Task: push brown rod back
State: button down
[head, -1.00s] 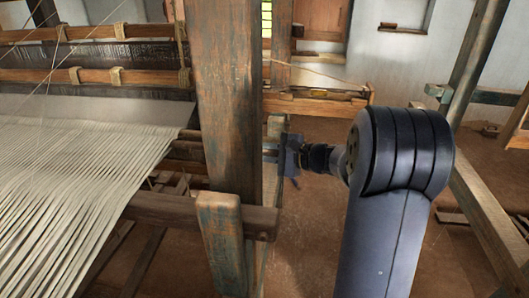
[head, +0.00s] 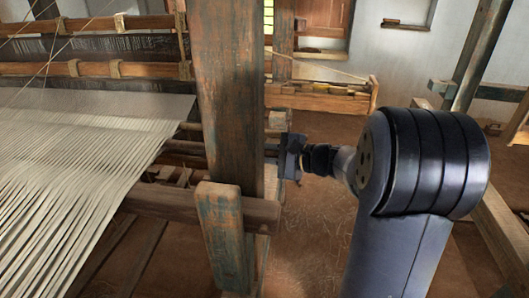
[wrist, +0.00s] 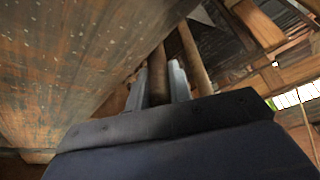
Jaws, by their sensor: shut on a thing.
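The brown rod (wrist: 158,82) is a slim round wooden bar, seen end-on in the wrist view, running away from me between my two fingers. My gripper (wrist: 158,74) is shut on it, with one grey finger on each side. In the head view my gripper (head: 279,152) is just right of the thick upright wooden post. The post hides part of the rods there, so I cannot tell which bar left of it is the held one.
A second rod (wrist: 194,60) runs close beside the held one on the right. The worn post (head: 230,100) stands close on the left. White warp threads (head: 70,180) spread left of it. Bare floor (head: 310,230) lies below my arm.

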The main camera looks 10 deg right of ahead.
jog(key=shift+s+a+f, duration=0.1)
jog(key=c, duration=1.5)
grip_release()
jog(key=shift+s, duration=0.15)
jog(key=shift+c, duration=0.2)
jog(key=shift+o, duration=1.2)
